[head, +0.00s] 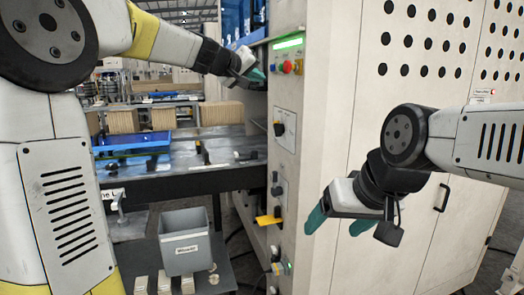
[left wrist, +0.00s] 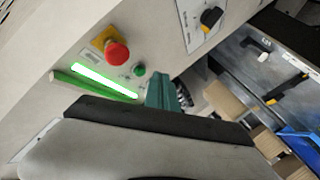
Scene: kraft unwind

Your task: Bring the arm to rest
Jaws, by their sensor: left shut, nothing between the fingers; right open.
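My left gripper (head: 257,75) is at the end of my left arm, which reaches across the upper left of the head view. Its green fingers are shut and empty, just left of the control panel's buttons. In the left wrist view the closed fingertips (left wrist: 163,92) are near a green button (left wrist: 139,70) and a red mushroom button (left wrist: 116,53); I cannot tell whether they touch the panel. My right gripper (head: 338,222) hangs in front of the white cabinet, its green fingers open and empty.
The panel post (head: 312,90) carries a lit green strip (head: 288,43), a black rotary switch and a yellow handle (head: 267,220). A steel bench (head: 215,175) holds a blue tray (head: 130,141). A grey bin (head: 185,240) stands below. The white cabinet (head: 430,80) fills the right side.

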